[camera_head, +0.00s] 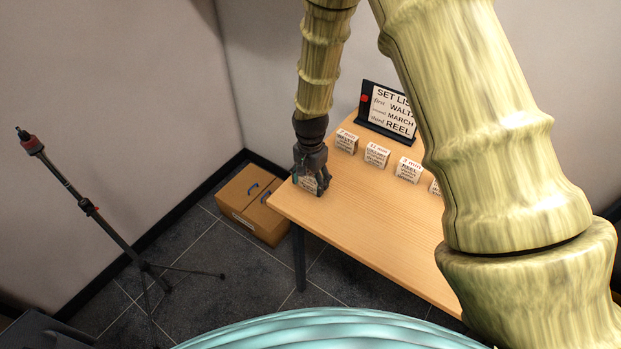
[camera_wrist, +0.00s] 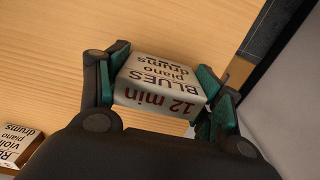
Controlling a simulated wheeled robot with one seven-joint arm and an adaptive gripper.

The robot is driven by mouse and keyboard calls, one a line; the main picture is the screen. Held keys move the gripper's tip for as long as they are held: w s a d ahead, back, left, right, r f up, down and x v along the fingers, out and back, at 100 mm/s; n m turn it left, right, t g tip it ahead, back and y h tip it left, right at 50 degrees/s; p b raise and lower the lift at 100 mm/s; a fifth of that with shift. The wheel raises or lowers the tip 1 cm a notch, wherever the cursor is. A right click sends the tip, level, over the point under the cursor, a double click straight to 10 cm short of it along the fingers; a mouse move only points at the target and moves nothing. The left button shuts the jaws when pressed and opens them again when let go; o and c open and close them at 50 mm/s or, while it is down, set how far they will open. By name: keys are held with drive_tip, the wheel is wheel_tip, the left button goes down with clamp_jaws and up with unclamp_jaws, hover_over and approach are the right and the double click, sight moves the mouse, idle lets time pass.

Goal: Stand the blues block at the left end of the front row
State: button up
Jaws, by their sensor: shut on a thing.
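The blues block (camera_wrist: 162,80), white with "BLUES piano drums" and "12 min" on it, is held between the fingers of my gripper (camera_wrist: 165,88) in the wrist view. In the head view my gripper (camera_head: 311,178) points down at the table's left corner, with the block (camera_head: 308,184) partly hidden in it. I cannot tell whether the block touches the table. Several other labelled blocks stand in a row behind and to the right: one at the left (camera_head: 346,141), a second (camera_head: 376,155), a third (camera_head: 408,170), and one partly hidden by my arm (camera_head: 435,187).
A set list sign (camera_head: 391,113) on a black stand is at the back of the wooden table (camera_head: 345,222), naming waltz, march and reel. The table's front left is bare. A cardboard box (camera_head: 247,207) is on the floor left of it. A tripod stand (camera_head: 95,213) is further left.

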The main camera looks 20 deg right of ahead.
sight(310, 174)
drive_tip(key=shift+f, duration=0.1)
drive_tip(key=o, duration=1)
drive_tip(key=shift+r+b, duration=1.25)
drive_tip(key=shift+r, duration=4.85)
